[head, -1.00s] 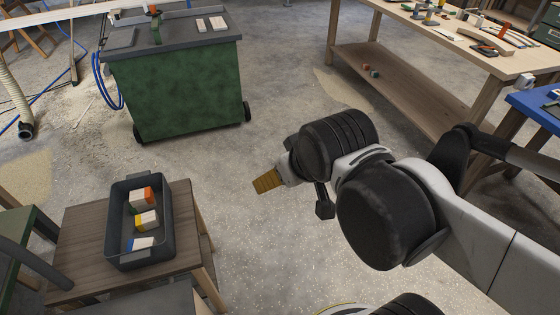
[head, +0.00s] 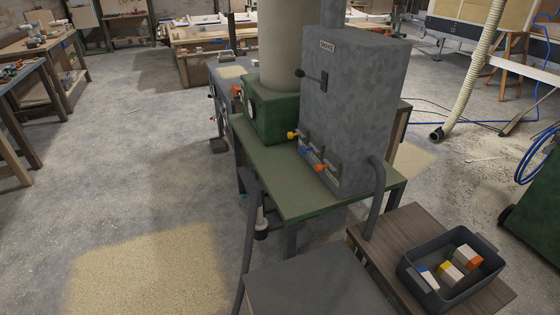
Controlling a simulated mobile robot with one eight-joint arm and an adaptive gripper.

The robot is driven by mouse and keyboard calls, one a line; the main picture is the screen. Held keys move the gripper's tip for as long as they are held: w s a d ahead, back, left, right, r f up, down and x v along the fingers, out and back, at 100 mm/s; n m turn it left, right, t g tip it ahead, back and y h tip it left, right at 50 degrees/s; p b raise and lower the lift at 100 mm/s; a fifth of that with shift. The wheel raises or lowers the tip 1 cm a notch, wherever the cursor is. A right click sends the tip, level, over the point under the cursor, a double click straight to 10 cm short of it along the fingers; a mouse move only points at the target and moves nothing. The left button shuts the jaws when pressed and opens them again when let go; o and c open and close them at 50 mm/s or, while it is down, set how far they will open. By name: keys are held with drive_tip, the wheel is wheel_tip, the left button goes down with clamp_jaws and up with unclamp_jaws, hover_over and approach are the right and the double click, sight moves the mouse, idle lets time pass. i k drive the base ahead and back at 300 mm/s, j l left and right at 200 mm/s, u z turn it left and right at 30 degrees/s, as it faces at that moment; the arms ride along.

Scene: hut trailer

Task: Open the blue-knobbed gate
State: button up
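A small blue knob (head: 305,151) shows low on the near left side of a tall grey cabinet (head: 352,105), just above a green table top (head: 275,178). It sits in a row between a yellow knob (head: 293,135) and an orange knob (head: 320,167). The gate behind the blue knob is too small to tell open from shut. My gripper and arm are out of view.
A dark tray (head: 411,275) with several coloured blocks stands on a brown wooden table (head: 385,228) at lower right. A grey surface (head: 320,285) lies at the bottom. A dark pipe (head: 375,200) runs down beside the cabinet. Open floor (head: 150,190) lies on the left.

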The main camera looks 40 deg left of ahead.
sight(303, 149)
drive_tip(key=u, duration=1.5)
drive_tip(key=j, duration=0.35)
drive_tip(key=i+j+z, duration=0.1)
drive_tip(key=j, duration=0.2)
drive_tip(key=i+j, duration=0.15)
drive_tip(key=j, duration=0.2)
drive_tip(key=i+j+z, duration=0.15)
drive_tip(key=j, duration=0.2)
drive_tip(key=i+j+z, duration=0.1)
drive_tip(key=j, duration=0.2)
drive_tip(key=i+j, duration=0.1)
drive_tip(key=j, duration=0.3)
drive_tip(key=i+z, duration=0.15)
drive_tip(key=i, duration=0.2)
